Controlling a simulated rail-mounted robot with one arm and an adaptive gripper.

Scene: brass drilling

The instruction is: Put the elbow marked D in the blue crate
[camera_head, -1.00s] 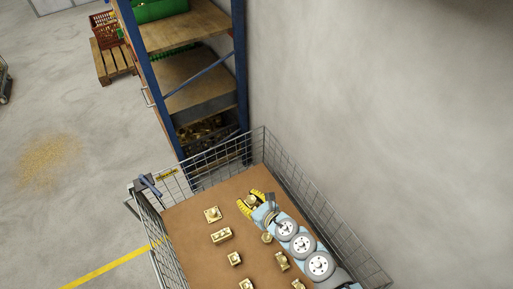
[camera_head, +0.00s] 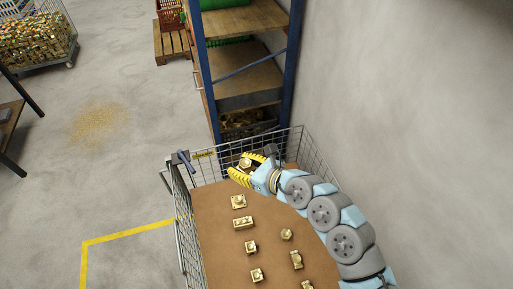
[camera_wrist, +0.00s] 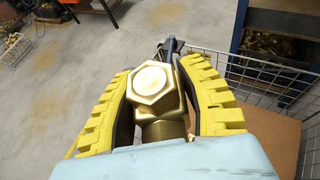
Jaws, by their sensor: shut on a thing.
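My gripper (camera_head: 246,172), with yellow toothed fingers, is shut on a brass fitting (camera_head: 245,163) with a hexagonal end. In the wrist view the brass fitting (camera_wrist: 156,92) sits between both fingers. No letter can be read on it, so I cannot tell whether it is the elbow marked D. It is held over the far end of the wire-mesh cart, near its far wall. No blue crate can be made out in either view.
The wire-mesh cart (camera_head: 220,225) has a brown floor with several brass parts such as a fitting (camera_head: 238,201). A blue-framed shelf (camera_head: 250,85) stands just beyond it, with a dark crate (camera_head: 248,122) of brass parts at the bottom. A wall is on the right; open floor is left.

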